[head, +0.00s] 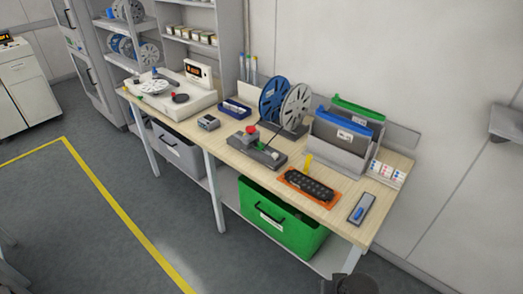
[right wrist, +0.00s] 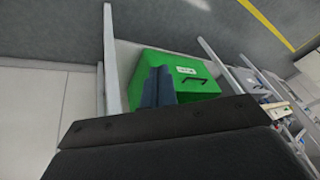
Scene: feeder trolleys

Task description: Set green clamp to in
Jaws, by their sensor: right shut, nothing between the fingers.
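I cannot pick out the green clamp with certainty in the head view. A small green part (head: 261,146) shows on the dark jig with the red knob (head: 252,129), near the middle of the bench. Another small green spot (head: 139,96) is at the front of the white machine (head: 178,92) on the left. Their settings are too small to read. My right gripper (right wrist: 158,72) shows in the right wrist view, shut and empty, with the green bin beyond it. My left gripper is not in view.
The wooden bench (head: 228,148) also bears reels (head: 296,104), file holders (head: 338,150), an orange mat with a black strip (head: 308,187) and a grey tray with a blue item (head: 361,209). A green bin (head: 282,222) sits below. Open floor (head: 110,215) lies in front.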

